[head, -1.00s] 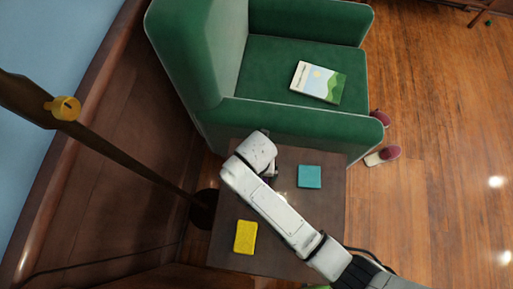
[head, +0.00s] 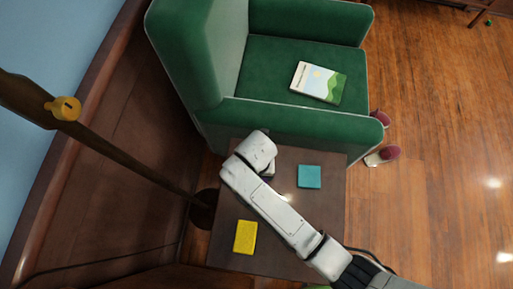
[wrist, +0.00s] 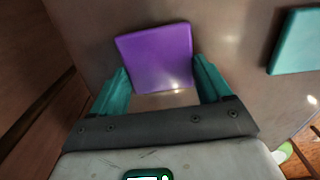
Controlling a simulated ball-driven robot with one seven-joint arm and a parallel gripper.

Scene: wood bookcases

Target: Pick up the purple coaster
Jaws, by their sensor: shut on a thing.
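The purple coaster (wrist: 158,55) is a flat square between the two teal fingers of my gripper (wrist: 161,72) in the wrist view. The fingers are shut on its two sides. Whether it still touches the tabletop is hard to tell. In the head view my wrist hides most of the gripper and the coaster.
The dark side table (head: 310,235) also holds a teal coaster (head: 309,176), seen in the wrist view too (wrist: 298,42), and a yellow box-like item (head: 245,237). A green armchair (head: 280,125) with a book (head: 318,82) stands behind. A lamp pole (head: 130,160) is left.

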